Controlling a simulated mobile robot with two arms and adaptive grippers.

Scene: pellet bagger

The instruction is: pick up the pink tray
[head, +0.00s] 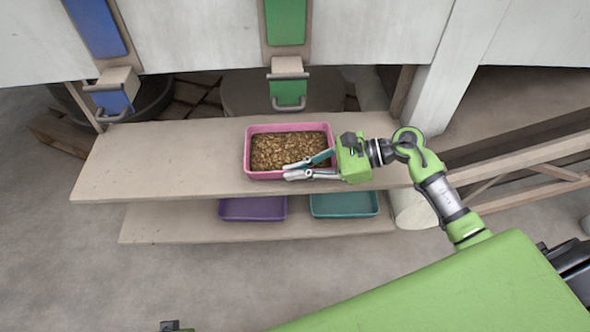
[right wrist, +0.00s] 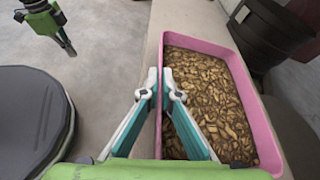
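The pink tray (head: 248,158), filled with brown pellets (head: 285,150), sits level at the upper shelf, near its front edge; it also shows in the right wrist view (right wrist: 262,125). My right gripper (head: 285,172) reaches in from the right at the tray's near wall. In the right wrist view my right gripper (right wrist: 161,80) has one finger outside the wall and one inside over the pellets, closed onto the rim. The fingers hide part of that wall. My left gripper (right wrist: 66,44) hangs away from the tray, at the upper left; its opening is unclear.
The upper shelf (head: 160,165) is bare left of the tray. A purple tray (head: 253,208) and a teal tray (head: 343,204) stand on the lower shelf (head: 170,222). Blue (head: 113,100) and green (head: 288,92) handled chutes hang above. A dark tub (right wrist: 270,35) stands behind.

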